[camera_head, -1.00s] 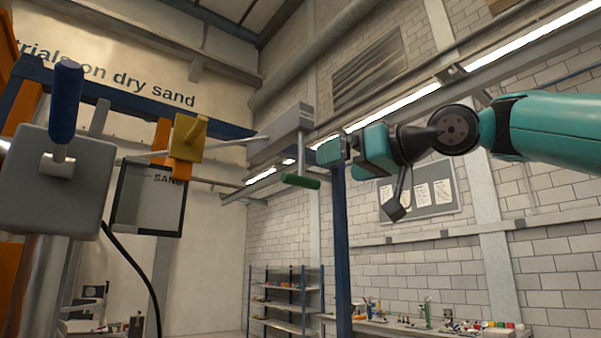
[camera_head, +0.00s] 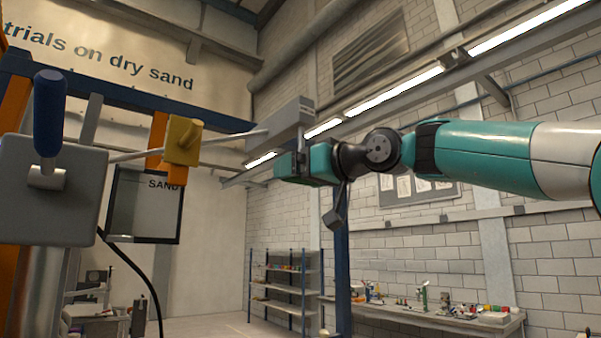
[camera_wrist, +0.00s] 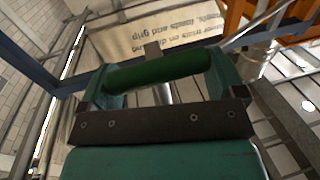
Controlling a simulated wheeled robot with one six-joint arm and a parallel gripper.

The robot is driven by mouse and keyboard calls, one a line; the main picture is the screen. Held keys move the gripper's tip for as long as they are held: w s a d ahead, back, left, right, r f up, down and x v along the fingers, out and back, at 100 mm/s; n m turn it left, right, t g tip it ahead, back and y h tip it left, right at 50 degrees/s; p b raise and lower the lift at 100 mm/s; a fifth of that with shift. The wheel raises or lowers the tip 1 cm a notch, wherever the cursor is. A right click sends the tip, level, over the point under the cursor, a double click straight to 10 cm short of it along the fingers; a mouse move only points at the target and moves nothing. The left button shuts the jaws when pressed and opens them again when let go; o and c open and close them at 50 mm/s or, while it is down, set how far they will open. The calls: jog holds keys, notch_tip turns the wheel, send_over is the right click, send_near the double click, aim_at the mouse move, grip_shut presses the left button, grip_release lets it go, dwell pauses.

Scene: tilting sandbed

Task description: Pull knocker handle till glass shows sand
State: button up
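The knocker is a grey box (camera_head: 282,127) on a beam end, high in the middle of the head view. Its green handle (camera_wrist: 158,73) lies crosswise between the two fingers of my gripper (camera_wrist: 165,84) in the wrist view, its ends close to them. The fingers are wide apart; contact is unclear. In the head view my gripper (camera_head: 287,165) is just under the knocker and hides the handle. The dark-framed glass (camera_head: 145,215) marked SAND hangs at left, its pane plain grey; I cannot make out sand in it.
A grey box with a blue-gripped lever (camera_head: 49,115) stands at the near left. A yellow block (camera_head: 183,140) sits on an orange post. A blue post (camera_head: 343,270) rises below my arm. Shelves (camera_head: 285,285) and a workbench (camera_head: 430,318) stand at the back.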

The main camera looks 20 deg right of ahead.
jog(key=c, duration=0.7)
notch_tip(320, 180, down, 5)
jog(key=b, duration=0.4)
jog(key=shift+w+f+b, duration=0.1)
jog(key=shift+b, duration=0.3)
jog(key=o, duration=1)
jog(key=shift+o, duration=0.2)
jog(key=b+v, duration=0.4)
jog(key=v, duration=1.3)
jog(key=shift+s+d, duration=0.15)
jog(key=shift+s, duration=0.1)
